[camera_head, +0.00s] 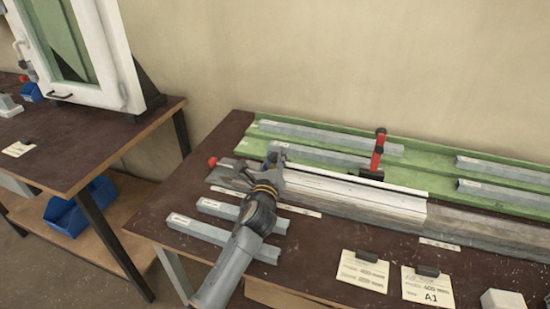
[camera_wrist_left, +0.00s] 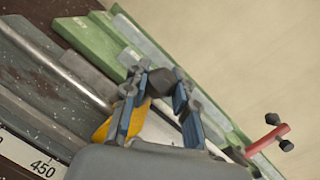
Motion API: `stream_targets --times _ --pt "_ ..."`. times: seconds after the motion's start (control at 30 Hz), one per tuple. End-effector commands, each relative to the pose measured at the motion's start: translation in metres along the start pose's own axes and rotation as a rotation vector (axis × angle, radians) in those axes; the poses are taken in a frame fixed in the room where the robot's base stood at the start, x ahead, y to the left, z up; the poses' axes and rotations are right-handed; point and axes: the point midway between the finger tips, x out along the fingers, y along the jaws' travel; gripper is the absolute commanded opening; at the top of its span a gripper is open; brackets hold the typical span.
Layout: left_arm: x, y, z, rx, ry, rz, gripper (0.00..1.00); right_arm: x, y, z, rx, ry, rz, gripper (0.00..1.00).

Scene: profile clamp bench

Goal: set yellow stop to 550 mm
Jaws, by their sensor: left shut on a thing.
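My left gripper (camera_head: 275,164) is over the left part of the profile rail (camera_head: 330,189) on the bench. In the left wrist view its blue-padded fingers (camera_wrist_left: 160,80) are closed around a dark grip piece (camera_wrist_left: 158,84). The yellow stop (camera_wrist_left: 104,129) shows as a yellow patch beside and partly behind the left finger; the rest is hidden. A white scale (camera_wrist_left: 30,158) with the printed mark 450 lies near it at lower left. The stop's exact reading is hidden. My right gripper is not in view.
A red clamp (camera_head: 377,155) stands upright behind the rail. Green trays (camera_head: 330,140) with grey profiles lie along the wall. Loose profiles (camera_head: 220,238) lie at the front left. Cards (camera_head: 362,270) and a white block (camera_head: 503,299) are at the front right. Another bench (camera_head: 60,150) stands left.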

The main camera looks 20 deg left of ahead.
Motion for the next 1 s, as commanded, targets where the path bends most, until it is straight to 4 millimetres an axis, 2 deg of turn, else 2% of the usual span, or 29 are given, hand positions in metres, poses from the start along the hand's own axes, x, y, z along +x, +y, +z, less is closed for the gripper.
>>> stream_targets --times 0.17,0.27,0.4,0.6,0.77,1.0 --pt "0.002 0.011 0.006 0.007 0.001 0.004 0.0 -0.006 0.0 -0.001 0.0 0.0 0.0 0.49" --pt "0.006 0.033 0.019 0.012 0.0 0.008 0.0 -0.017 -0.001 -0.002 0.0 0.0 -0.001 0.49" --pt "0.012 0.072 0.037 0.015 0.0 0.01 0.0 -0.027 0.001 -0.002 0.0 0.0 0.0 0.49" --pt "0.02 0.119 0.057 0.012 0.001 0.011 0.0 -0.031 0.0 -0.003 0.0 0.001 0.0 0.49" --pt "0.022 0.135 0.064 0.006 0.002 0.009 0.0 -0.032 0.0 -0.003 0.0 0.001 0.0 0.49" --pt "0.022 0.137 0.063 0.004 0.004 0.008 0.0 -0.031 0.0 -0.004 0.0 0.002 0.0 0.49"
